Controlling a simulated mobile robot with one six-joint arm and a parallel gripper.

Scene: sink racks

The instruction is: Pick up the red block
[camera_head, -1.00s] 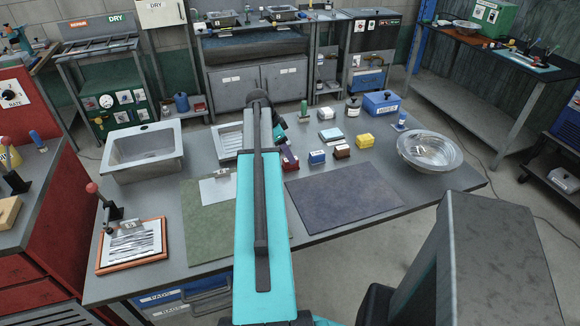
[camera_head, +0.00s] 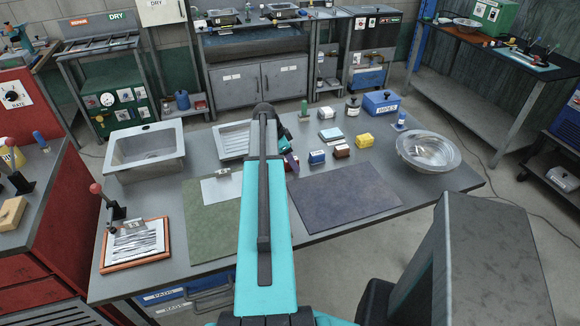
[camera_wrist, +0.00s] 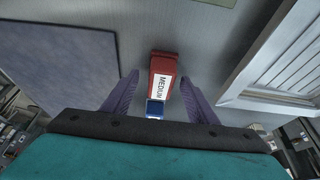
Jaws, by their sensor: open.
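The red block (camera_wrist: 163,68) bears a white label reading "MEDIUM". In the wrist view it lies on the grey worktop, in the gap between my two purple fingers. My gripper (camera_wrist: 160,79) is open, with a finger on each side of the block and visible space between. I cannot tell how far the fingertips are above the worktop. In the head view my gripper (camera_head: 290,160) is at the middle of the table, right of the white ribbed tray, and my arm and fingers hide most of the block.
A small blue item (camera_wrist: 155,107) sits close to the red block. Blue (camera_head: 317,157), brown (camera_head: 342,151) and yellow (camera_head: 363,140) blocks stand to the right.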

